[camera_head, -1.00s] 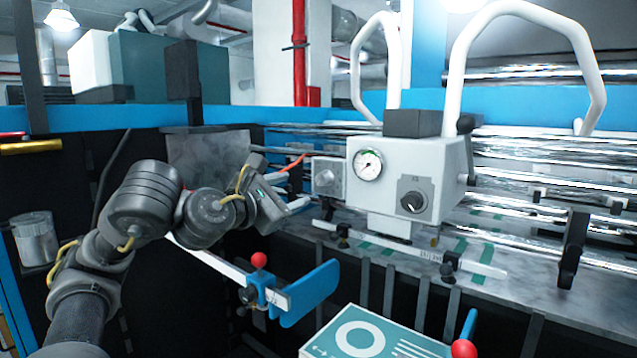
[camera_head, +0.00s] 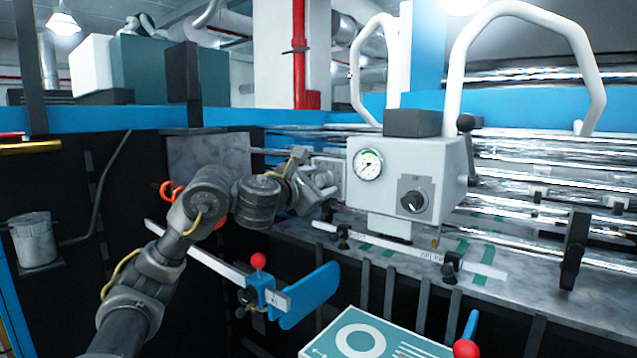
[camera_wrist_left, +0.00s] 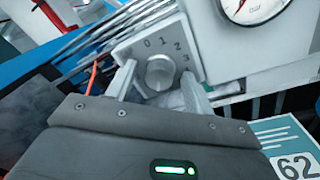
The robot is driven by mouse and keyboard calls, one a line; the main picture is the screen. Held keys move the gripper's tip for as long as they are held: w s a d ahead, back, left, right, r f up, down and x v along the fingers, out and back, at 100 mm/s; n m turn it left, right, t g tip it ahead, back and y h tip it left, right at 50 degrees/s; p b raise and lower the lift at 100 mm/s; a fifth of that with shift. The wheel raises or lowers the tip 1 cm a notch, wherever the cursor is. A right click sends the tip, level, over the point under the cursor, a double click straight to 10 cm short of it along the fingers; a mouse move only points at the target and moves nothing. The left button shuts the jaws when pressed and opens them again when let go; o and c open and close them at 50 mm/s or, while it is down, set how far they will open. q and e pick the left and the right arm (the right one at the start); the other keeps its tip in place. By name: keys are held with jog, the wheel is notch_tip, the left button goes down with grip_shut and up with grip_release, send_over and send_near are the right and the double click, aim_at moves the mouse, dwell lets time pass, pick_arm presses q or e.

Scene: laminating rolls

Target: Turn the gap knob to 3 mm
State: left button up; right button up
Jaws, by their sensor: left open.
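The gap knob (camera_wrist_left: 160,73) is a round grey knob on a small plate (camera_wrist_left: 184,40) marked 0, 1, 2 and 3, seen in the left wrist view. I cannot make out a pointer on it. My left gripper (camera_wrist_left: 158,84) is open, with one finger on each side of the knob in the picture; contact is not clear. In the head view my left gripper (camera_head: 325,184) is in front of the small box left of the grey control housing (camera_head: 393,232) and hides the knob. My right gripper is not in view.
The housing carries a round gauge (camera_head: 368,165) and another black knob (camera_head: 413,201). Below are a blue clamp (camera_head: 312,293) with a red ball and a teal-and-white card (camera_head: 365,337). Shiny rollers (camera_head: 540,182) run at the right.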

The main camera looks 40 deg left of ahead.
pick_arm(q)
jog(key=shift+c, duration=0.4)
jog(key=c, duration=0.9)
jog(key=shift+r, duration=0.1)
